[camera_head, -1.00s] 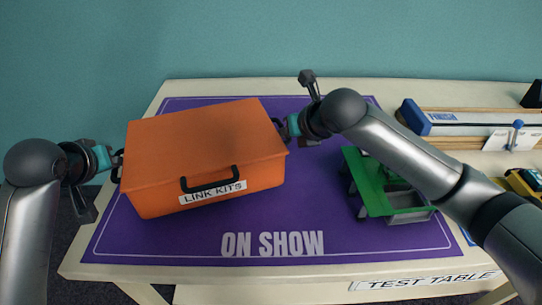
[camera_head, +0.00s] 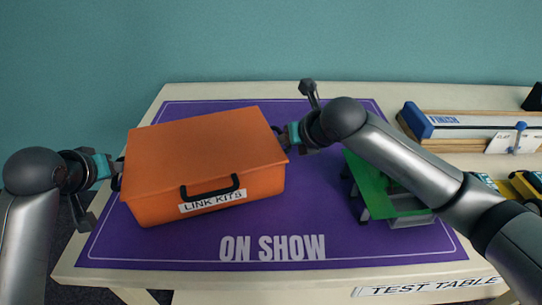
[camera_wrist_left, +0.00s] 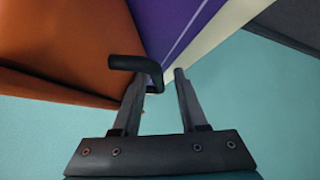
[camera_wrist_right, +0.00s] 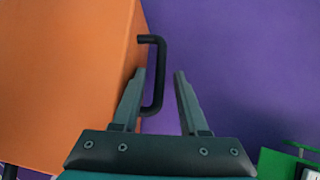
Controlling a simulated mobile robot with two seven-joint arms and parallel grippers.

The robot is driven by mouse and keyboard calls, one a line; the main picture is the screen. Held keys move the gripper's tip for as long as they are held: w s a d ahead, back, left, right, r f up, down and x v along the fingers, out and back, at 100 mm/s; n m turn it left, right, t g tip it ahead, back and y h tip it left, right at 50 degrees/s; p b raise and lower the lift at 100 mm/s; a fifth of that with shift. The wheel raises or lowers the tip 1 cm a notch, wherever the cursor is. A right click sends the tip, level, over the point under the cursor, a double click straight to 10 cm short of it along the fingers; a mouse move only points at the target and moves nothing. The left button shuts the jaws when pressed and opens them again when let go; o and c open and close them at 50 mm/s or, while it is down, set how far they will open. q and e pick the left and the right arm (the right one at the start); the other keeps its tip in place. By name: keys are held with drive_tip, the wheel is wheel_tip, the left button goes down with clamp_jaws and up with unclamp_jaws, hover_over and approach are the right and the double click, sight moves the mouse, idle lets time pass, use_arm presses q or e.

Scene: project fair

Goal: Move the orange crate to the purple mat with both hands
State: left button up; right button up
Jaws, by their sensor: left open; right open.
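The orange crate (camera_head: 210,140), labelled LINK KITS, has its lid closed and sits on the left part of the purple mat (camera_head: 330,225), marked ON SHOW. A black handle (camera_head: 210,187) is on its front. My left gripper (camera_head: 116,172) is open at the crate's left side; the black side handle (camera_wrist_left: 135,63) shows by its fingertips, close to one finger. My right gripper (camera_head: 281,134) is open at the crate's right side; that side handle (camera_wrist_right: 157,75) lies between its fingers, nearer the crate-side finger. The crate's underside is hidden.
A green-topped object (camera_head: 375,185) stands on the mat's right part, partly behind my right arm. A long track with a blue end (camera_head: 420,119) and a yellow object (camera_head: 528,185) are farther right. The mat's front is clear.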

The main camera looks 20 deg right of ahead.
drive_tip(key=shift+s+a, duration=0.1)
use_arm(q)
drive_tip(key=v, duration=0.8)
use_arm(e)
drive_tip(key=v, duration=1.2)
